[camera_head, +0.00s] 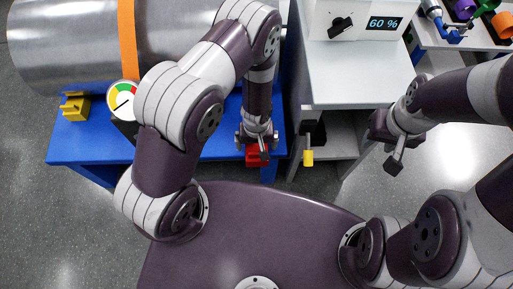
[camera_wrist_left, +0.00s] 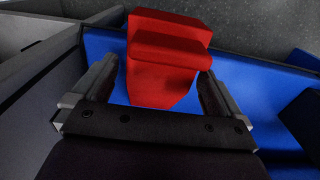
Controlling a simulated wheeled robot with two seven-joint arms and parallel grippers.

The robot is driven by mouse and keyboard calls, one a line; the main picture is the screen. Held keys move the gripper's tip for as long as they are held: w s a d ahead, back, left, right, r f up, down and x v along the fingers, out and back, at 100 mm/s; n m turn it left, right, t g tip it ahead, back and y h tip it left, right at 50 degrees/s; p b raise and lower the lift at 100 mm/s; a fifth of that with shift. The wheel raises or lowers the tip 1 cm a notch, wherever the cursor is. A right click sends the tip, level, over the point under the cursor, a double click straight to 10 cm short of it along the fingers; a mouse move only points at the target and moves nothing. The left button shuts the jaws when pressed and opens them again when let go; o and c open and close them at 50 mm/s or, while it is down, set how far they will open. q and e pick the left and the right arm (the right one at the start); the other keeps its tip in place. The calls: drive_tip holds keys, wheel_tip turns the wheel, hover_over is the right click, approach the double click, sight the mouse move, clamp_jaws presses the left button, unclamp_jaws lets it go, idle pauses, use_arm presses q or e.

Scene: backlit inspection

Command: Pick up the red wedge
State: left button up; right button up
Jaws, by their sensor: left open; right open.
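The red wedge (camera_head: 257,154) rests on the blue table (camera_head: 218,149) near its front right corner, partly covered by my left gripper in the head view. In the left wrist view the red wedge (camera_wrist_left: 165,60) shows a stepped top and lies between the two open fingers. My left gripper (camera_head: 257,138) is open and points down at it; in the left wrist view the fingers (camera_wrist_left: 163,92) stand on either side, with a visible gap at least on the right. My right gripper (camera_head: 385,143) is open and empty, off to the right above the floor.
A large metal cylinder (camera_head: 70,42) with an orange band lies on the blue table. A yellow block (camera_head: 75,107) and a round dial gauge (camera_head: 122,97) sit at the left. A grey cabinet (camera_head: 355,78) with a yellow-tipped item (camera_head: 308,157) stands close on the right.

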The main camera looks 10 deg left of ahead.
use_arm(q)
wheel_tip(320, 180, down, 2)
drive_tip(key=shift+r, duration=0.15)
drive_tip(key=c, duration=1.2)
